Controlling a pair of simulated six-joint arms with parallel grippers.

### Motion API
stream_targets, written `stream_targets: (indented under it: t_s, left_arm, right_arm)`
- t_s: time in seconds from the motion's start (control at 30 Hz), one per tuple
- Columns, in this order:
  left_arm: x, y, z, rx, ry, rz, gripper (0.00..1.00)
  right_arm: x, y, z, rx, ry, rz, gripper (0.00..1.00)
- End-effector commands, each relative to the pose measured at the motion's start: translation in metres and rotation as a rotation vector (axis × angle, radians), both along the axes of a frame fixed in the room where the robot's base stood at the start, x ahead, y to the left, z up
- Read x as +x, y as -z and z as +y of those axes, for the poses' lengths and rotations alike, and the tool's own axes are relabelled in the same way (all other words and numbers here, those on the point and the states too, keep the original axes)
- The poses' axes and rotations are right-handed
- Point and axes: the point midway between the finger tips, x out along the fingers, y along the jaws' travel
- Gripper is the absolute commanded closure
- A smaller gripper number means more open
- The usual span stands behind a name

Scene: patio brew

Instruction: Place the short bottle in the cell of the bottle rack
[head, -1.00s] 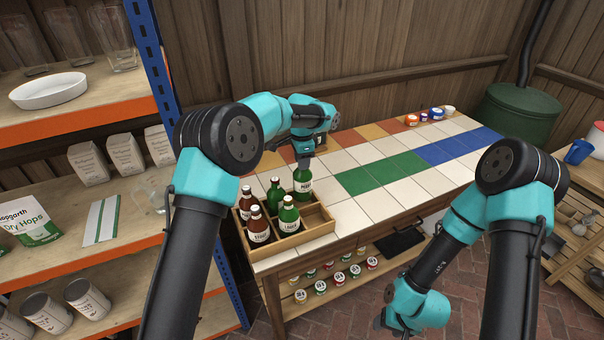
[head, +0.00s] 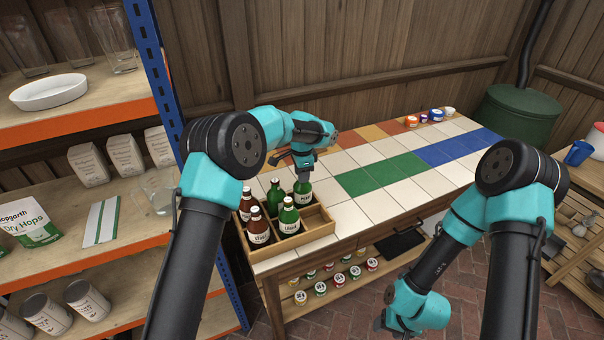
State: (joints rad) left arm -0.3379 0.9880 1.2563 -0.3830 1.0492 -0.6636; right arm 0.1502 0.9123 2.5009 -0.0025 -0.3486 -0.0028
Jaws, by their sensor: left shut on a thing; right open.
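The short green bottle (head: 303,196) is upright in my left gripper (head: 303,178), which is shut on its top. The bottle's lower part is inside the back right area of the wooden bottle rack (head: 318,240), behind the front green bottle. Whether its base touches the rack floor is hidden. The rack also holds a back brown bottle (head: 245,203), a back green bottle (head: 275,197), a front brown bottle (head: 258,230) and a front green bottle (head: 289,218). The front right cell looks empty. My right gripper (head: 381,320) is open, low in front of the bench, its fingers barely visible.
The tiled bench (head: 360,212) is clear right of the rack. Small jars (head: 424,117) stand at its far end. Lidded jars (head: 338,280) sit on the shelf below. A blue-posted shelving unit (head: 150,60) stands close on the left.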

Motion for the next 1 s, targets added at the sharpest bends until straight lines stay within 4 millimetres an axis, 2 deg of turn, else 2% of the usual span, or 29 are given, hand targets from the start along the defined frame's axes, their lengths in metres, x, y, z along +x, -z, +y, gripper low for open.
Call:
stream_targets:
  t_s: [0.07, 0.1, 0.37, 0.77, 1.0]
  left_arm:
    - [0.0, 0.001, 0.0, 0.0, 0.0, -0.001, 1.0]
    - [0.0, 0.003, 0.0, 0.0, 0.0, 0.0, 0.67]
    - [0.0, 0.002, 0.0, 0.0, 0.0, 0.0, 0.42]
    - [0.0, -0.005, 0.0, 0.0, 0.0, -0.001, 0.42]
    - [0.0, -0.039, -0.001, -0.001, 0.0, -0.004, 0.42]
  right_arm:
    - [0.0, 0.0, 0.0, 0.0, 0.0, 0.0, 0.43]
    - [0.0, 0.0, 0.0, 0.0, 0.0, 0.0, 0.43]
    - [0.0, 0.0, 0.0, 0.0, 0.0, 0.0, 0.43]
    - [0.0, 0.0, 0.0, 0.0, 0.0, 0.0, 0.43]
    - [0.0, 0.0, 0.0, 0.0, 0.0, 0.0, 0.43]
